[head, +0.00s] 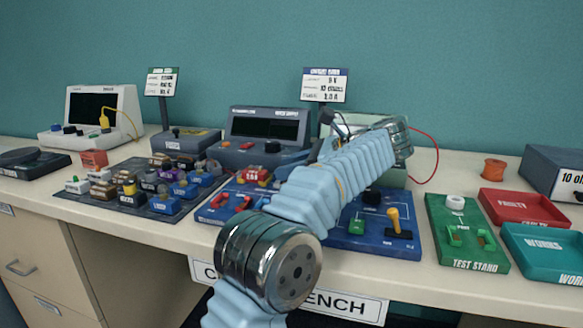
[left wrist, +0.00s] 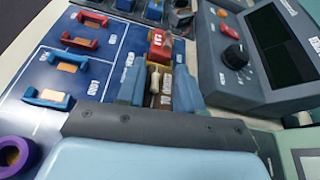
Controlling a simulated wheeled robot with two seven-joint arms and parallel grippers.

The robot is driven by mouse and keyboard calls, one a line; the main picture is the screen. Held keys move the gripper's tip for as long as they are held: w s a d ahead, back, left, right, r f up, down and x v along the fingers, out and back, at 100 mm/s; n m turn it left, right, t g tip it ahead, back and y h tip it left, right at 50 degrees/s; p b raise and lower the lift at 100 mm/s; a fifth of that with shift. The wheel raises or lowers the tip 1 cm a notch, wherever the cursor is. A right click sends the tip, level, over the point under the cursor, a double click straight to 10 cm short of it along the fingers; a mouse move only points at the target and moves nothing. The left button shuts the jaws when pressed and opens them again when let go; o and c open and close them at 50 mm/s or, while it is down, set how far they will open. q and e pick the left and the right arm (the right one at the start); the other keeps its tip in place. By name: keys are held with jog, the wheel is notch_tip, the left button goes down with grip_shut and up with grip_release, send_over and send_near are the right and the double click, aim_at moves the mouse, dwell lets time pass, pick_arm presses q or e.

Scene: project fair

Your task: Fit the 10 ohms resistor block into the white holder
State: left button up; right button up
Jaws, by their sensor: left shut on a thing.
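My left gripper (left wrist: 159,88) is shut on a small block (left wrist: 166,92) with a beige resistor on top, seen between the blue fingers in the left wrist view. Its label is too small to read. A red block with a white label (left wrist: 161,45) sits just beyond the fingertips. In the head view my left forearm crosses the blue board (head: 340,243) and hides most of the gripper and the held block. Red holders (left wrist: 90,18) and blue holders (left wrist: 47,98) stand on the board. I cannot make out a white holder. My right gripper is not in view.
A mat of several blocks (head: 110,207) lies at left. The power supply (head: 265,158) stands close behind the gripper. The green test stand (head: 466,250), red tray (head: 520,221) and teal tray (head: 550,268) are at right. An orange spool (head: 494,169) stands near the wall.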

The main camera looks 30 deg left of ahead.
pick_arm(q)
jog(key=shift+f+b, duration=0.45)
dwell(0.6)
jog(key=o, duration=1.1)
jog(key=shift+f, duration=0.1)
jog(key=shift+c, duration=1.3)
jog(key=shift+o, duration=0.7)
jog(key=shift+r+p, duration=0.35)
jog(key=shift+r, duration=0.1)
jog(key=shift+o, duration=1.1)
jog(key=shift+r+p, duration=0.3)
jog(key=shift+r, duration=0.05)
jog(key=shift+r+p, duration=0.65)
jog(key=shift+r, duration=2.7)
